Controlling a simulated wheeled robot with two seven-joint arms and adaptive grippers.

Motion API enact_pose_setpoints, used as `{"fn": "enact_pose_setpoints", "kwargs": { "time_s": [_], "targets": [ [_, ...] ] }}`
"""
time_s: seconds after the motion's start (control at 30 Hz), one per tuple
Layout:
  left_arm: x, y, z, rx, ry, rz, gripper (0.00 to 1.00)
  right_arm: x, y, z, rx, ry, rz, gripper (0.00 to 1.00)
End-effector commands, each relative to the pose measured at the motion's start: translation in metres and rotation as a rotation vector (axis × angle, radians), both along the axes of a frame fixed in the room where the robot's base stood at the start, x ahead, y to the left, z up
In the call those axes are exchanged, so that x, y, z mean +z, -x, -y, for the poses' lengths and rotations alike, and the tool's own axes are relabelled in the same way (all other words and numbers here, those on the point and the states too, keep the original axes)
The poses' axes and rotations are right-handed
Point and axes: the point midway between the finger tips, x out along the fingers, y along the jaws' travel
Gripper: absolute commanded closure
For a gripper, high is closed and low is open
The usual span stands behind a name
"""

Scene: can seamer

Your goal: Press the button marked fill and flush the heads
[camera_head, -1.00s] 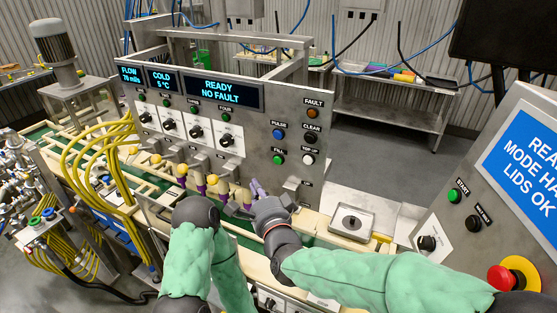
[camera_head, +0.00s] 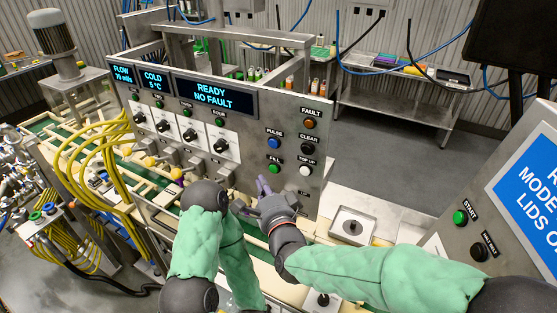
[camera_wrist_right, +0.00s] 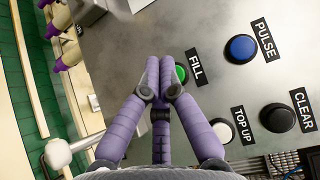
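The green button marked FILL (camera_head: 274,168) is at the lower part of the grey control panel. It also shows in the right wrist view (camera_wrist_right: 181,73), partly covered by my fingertips. My right gripper (camera_head: 263,186) is shut and empty, its purple fingers together just below and left of the FILL button. In the right wrist view the fingertips (camera_wrist_right: 160,63) overlap the button's left edge; I cannot tell whether they touch it. My left arm is bent in front of the filling line, and its gripper is hidden. The display (camera_head: 213,92) reads READY NO FAULT.
The blue PULSE button (camera_head: 274,143), black CLEAR button (camera_head: 307,147) and white TOP UP button (camera_head: 305,170) are close to FILL. Filling nozzles (camera_head: 168,165) and yellow hoses (camera_head: 88,150) stand left. Another panel with a green START button (camera_head: 460,218) is at right.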

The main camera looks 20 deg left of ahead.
Motion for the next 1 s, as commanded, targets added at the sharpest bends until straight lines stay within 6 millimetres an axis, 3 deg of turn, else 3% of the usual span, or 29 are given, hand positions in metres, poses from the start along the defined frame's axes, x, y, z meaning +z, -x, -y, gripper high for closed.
{"fn": "enact_pose_setpoints", "kwargs": {
  "time_s": [0.2, 1.0],
  "targets": [
    [-0.014, 0.001, 0.000, 0.000, 0.000, -0.002, 1.00, -0.002, -0.013, 0.003, -0.006, -0.002, 0.001, 1.00],
    [-0.014, 0.000, 0.000, 0.000, 0.000, -0.001, 1.00, 0.000, -0.016, 0.003, -0.006, -0.001, 0.002, 1.00]
  ]
}}
